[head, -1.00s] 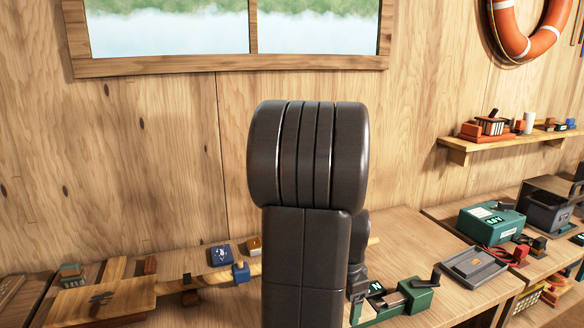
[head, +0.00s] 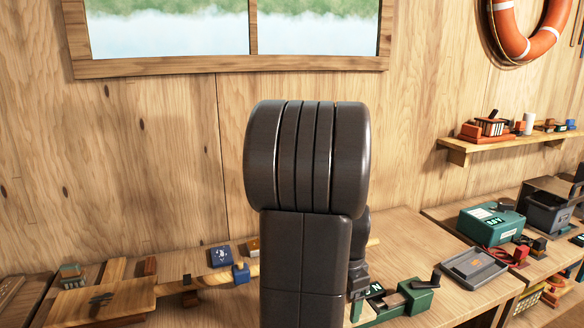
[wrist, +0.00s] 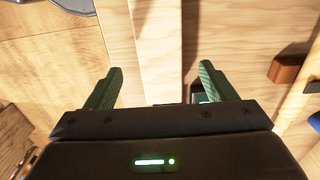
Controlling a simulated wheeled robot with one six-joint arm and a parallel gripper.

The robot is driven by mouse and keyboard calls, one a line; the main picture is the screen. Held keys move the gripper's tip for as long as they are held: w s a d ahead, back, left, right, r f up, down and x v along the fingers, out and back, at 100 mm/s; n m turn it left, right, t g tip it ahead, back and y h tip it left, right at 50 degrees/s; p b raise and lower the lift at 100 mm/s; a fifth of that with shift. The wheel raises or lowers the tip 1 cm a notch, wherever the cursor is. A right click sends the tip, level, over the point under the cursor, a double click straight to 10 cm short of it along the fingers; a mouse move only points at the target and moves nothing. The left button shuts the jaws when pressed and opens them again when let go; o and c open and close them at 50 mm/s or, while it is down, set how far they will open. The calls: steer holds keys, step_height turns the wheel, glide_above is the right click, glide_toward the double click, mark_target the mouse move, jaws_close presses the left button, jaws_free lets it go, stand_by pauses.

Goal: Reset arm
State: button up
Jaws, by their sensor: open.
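My gripper (wrist: 158,88) shows in the wrist view with its two green fingers spread wide apart. Nothing is held between the fingers. Pale wooden boards lie beyond and below them, and I cannot tell how far away. In the head view my dark arm stands upright in the middle and hides the gripper and part of the bench (head: 408,250).
A green device (head: 408,298) and a grey tray (head: 470,268) lie right of my arm. A blue box (head: 221,257) and a wooden board (head: 105,301) lie to the left. A teal case (head: 491,222) stands at the right. A shelf (head: 520,138) hangs on the wall.

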step_height(320, 180, down, 4)
steer(key=shift+r, duration=0.1)
steer(key=shift+r+p, duration=0.1)
steer(key=shift+p, duration=0.3)
step_height(320, 180, up, 8)
steer(key=p, duration=0.5)
steer(key=shift+f, duration=0.2)
